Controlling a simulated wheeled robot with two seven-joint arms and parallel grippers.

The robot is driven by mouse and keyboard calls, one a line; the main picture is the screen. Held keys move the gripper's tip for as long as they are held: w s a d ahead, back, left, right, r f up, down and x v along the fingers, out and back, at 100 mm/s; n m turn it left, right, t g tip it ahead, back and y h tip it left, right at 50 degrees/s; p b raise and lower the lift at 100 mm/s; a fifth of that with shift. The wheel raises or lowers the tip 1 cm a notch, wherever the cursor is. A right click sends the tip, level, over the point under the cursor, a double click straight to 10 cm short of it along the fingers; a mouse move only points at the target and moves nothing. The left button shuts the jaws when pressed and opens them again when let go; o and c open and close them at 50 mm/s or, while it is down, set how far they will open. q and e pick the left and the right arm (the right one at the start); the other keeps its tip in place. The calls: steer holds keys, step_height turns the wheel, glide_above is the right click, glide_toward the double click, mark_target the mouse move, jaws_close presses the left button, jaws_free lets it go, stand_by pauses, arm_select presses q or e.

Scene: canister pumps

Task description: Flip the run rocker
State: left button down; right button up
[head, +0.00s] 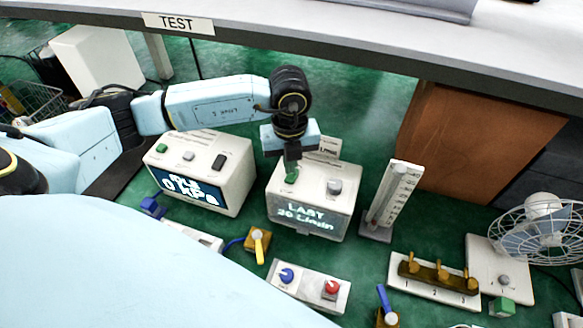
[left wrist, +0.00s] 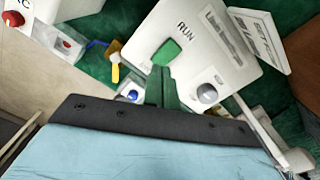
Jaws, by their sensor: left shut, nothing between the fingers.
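The run rocker (head: 291,176) is a small green switch on the sloped top of a white pump box (head: 322,190) with a lit display. It also shows in the left wrist view (left wrist: 167,51) beside the printed word RUN. My left gripper (head: 291,160) points down over the rocker, its fingers shut and empty. In the left wrist view its fingertips (left wrist: 160,75) are at the near edge of the rocker; I cannot tell whether they touch it. The fingers hide part of the rocker and the box top. My right gripper is not in view.
A grey knob (head: 334,187) sits right of the rocker. A second white box (head: 225,180) with a display stands to the left, and an upright flow gauge (head: 391,200) to the right. In front are a yellow-handled valve (head: 258,245) and a panel with blue and red knobs (head: 308,287).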

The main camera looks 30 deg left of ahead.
mark_target(290, 178)
arm_select(q)
steer(key=shift+r+p, duration=1.4)
steer(key=shift+r, duration=0.8)
